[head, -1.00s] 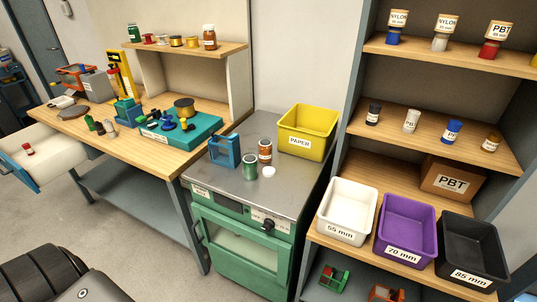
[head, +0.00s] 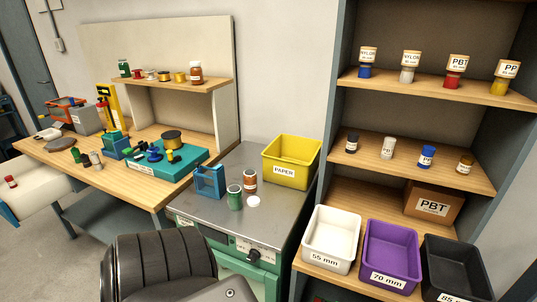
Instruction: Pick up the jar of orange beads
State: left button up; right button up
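A jar with orange-brown contents (head: 250,181) stands upright on the grey metal top of the green cabinet, just behind a green jar (head: 235,197). A similar orange-brown jar with a white label (head: 196,73) stands at the right end of the small shelf over the workbench. I cannot tell from here which one holds beads. A dark ribbed part of my own arm rises at the bottom, in front of the green cabinet.
A small white lid (head: 254,202), a blue holder (head: 209,182) and a yellow PAPER bin (head: 291,160) share the metal top (head: 205,213). White (head: 331,238), purple (head: 391,253) and black bins stand at right. The workbench (head: 120,183) holds a teal fixture and several small items.

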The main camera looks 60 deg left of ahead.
aim_at(249, 176)
jog(key=i, duration=0.85)
jog(key=u, duration=1.7)
